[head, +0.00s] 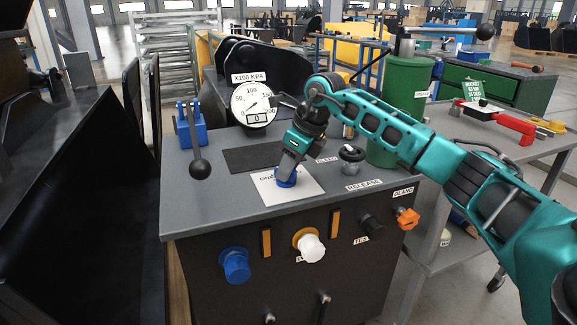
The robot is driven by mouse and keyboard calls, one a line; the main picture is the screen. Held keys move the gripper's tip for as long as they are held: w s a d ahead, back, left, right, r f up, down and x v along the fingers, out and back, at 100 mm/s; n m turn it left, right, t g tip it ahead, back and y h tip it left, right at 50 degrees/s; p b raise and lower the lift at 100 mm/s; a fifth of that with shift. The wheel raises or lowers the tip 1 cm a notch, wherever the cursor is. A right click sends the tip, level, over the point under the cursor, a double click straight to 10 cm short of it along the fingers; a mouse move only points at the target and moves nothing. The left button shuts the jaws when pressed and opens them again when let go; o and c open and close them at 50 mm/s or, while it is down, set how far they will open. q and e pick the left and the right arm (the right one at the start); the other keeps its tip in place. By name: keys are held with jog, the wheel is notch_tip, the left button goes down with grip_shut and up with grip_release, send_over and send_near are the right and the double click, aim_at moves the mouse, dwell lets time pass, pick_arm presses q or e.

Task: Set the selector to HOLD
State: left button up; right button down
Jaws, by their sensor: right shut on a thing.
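A blue selector knob (286,181) stands on a white plate (305,190) on the grey bench top. My right gripper (287,172) comes down from above and is shut on this knob. The gripper covers much of the knob, so which way its pointer faces cannot be told. Part of a printed word shows at the plate's left, partly covered by the knob and gripper. No HOLD mark can be read. My left gripper is not in view.
A round gauge (257,103) marked X100 KPA stands behind. A black-knobbed lever (200,168) on a blue base is at left, a dark mat (254,159) in the middle. A black-capped valve (352,153) and a green cylinder (407,85) stand right. Blue, white and orange fittings line the front.

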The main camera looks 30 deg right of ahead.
jog(key=shift+r+m+h+p, duration=0.1)
jog(key=shift+m+h+p, duration=0.2)
jog(key=shift+m+p, duration=0.65)
jog(key=m+h+p, duration=0.1)
jog(key=m, duration=0.1)
jog(key=shift+a+m, duration=0.1)
jog(key=shift+m, duration=0.25)
jog(key=m+h+p, duration=0.1)
jog(key=m, duration=0.2)
jog(key=shift+a+m+p, duration=0.1)
jog(key=shift+m+p, duration=0.2)
jog(key=shift+p, duration=0.05)
jog(key=shift+f+h, duration=0.2)
jog(key=shift+h, duration=0.1)
jog(key=shift+s+m, duration=0.1)
jog(key=shift+m, duration=0.3)
jog(key=c, duration=0.9)
grip_release()
jog(key=shift+c, duration=0.2)
